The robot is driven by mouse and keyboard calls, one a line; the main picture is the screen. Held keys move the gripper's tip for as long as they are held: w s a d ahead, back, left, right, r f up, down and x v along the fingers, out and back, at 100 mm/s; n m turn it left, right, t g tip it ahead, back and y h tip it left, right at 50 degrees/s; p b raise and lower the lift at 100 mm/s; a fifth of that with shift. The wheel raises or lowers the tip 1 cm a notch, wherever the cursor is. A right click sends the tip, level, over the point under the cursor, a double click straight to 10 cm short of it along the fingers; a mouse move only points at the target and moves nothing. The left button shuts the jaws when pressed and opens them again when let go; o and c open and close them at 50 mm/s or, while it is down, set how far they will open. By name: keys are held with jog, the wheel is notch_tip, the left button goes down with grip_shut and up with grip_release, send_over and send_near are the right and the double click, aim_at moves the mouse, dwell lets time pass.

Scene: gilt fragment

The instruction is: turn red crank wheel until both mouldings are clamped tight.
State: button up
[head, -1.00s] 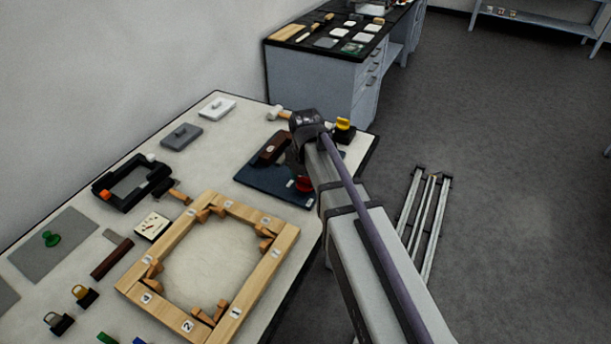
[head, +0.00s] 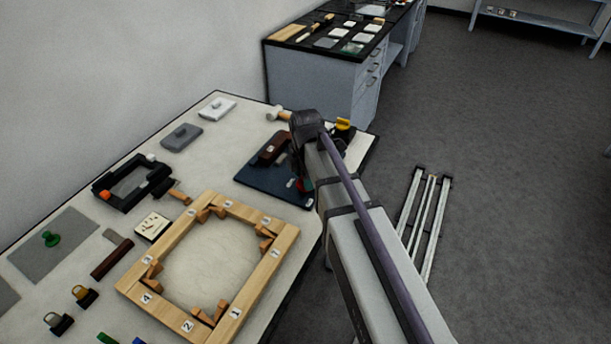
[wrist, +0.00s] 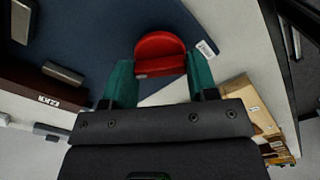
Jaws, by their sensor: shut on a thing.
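The red crank wheel (wrist: 160,52) shows in the wrist view between the two green fingers of my gripper (wrist: 161,76), which is shut on it. In the head view only a small part of the red wheel (head: 303,185) shows beside my arm. The wheel is at the edge of a dark blue base plate (head: 262,184). A dark brown moulding (head: 272,149) with a white label lies on the plate; it also shows at the left of the wrist view (wrist: 40,98). A second moulding cannot be made out, and my arm hides part of the plate.
A wooden frame (head: 182,240) with numbered sides and corner blocks lies in front on the table. A black clamp frame (head: 106,184) is to the left. A yellow-topped object (head: 343,126) stands just behind my arm.

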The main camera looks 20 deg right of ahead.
jog(key=m, duration=0.4)
jog(key=shift+m, duration=0.3)
jog(key=m, duration=1)
jog(key=shift+m, duration=0.4)
jog(key=m, duration=0.5)
jog(key=shift+m, duration=0.3)
jog(key=m, duration=2)
jog(key=shift+m, duration=0.4)
